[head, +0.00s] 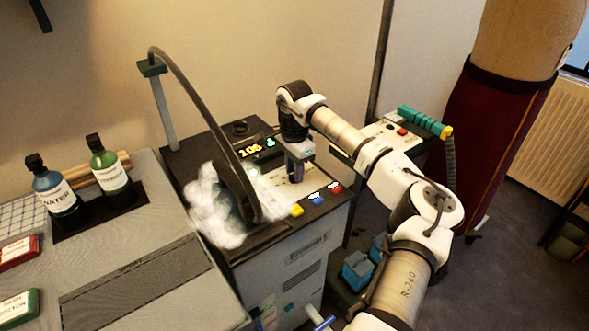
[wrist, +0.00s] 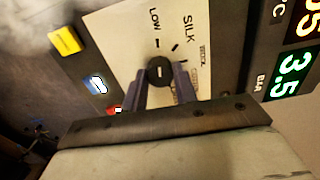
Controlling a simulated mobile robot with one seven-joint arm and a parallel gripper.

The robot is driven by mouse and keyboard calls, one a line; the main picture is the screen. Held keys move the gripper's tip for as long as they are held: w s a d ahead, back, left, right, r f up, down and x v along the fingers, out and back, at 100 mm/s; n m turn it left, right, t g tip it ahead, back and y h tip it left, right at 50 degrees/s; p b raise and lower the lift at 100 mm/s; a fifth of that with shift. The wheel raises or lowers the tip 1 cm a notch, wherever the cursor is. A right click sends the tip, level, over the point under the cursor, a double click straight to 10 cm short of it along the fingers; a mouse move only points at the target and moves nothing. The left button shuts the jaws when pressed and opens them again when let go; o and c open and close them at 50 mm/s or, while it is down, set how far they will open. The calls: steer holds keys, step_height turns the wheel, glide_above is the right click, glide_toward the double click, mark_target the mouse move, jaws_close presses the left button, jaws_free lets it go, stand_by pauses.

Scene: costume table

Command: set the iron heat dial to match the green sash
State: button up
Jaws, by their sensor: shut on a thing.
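A round black dial knob (wrist: 160,71) with a short pale mark sits on a cream dial plate (wrist: 130,35). The plate reads LOW and SILK; further labels are partly hidden by the fingers. My gripper (wrist: 162,84) is shut on the knob, one finger on each side. In the head view my gripper (head: 299,172) points down onto the steam station's top panel and hides the knob. I cannot tell which setting the mark points to. A folded green item (head: 19,309), likely the green sash, lies at the lower left with a white label reading COTTON.
White steam surrounds the dark iron (head: 238,195) left of the dial. Yellow (head: 296,210), blue (head: 316,199) and red (head: 335,187) buttons line the panel's front. A red folded item (head: 18,252) and two bottles stand left. The display (head: 257,147) is lit.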

steer(key=m+b, duration=0.2)
steer(key=m, duration=0.3)
steer(key=m+b, duration=0.2)
steer(key=m, duration=0.4)
steer(key=shift+m, duration=0.3)
steer(key=m+b, duration=0.1)
steer(key=m, duration=0.5)
steer(key=m+b, duration=0.1)
steer(key=m, duration=0.4)
steer(key=shift+m, duration=0.5)
steer(key=o, duration=1)
steer(key=shift+c, duration=0.2)
steer(key=shift+r, duration=0.1)
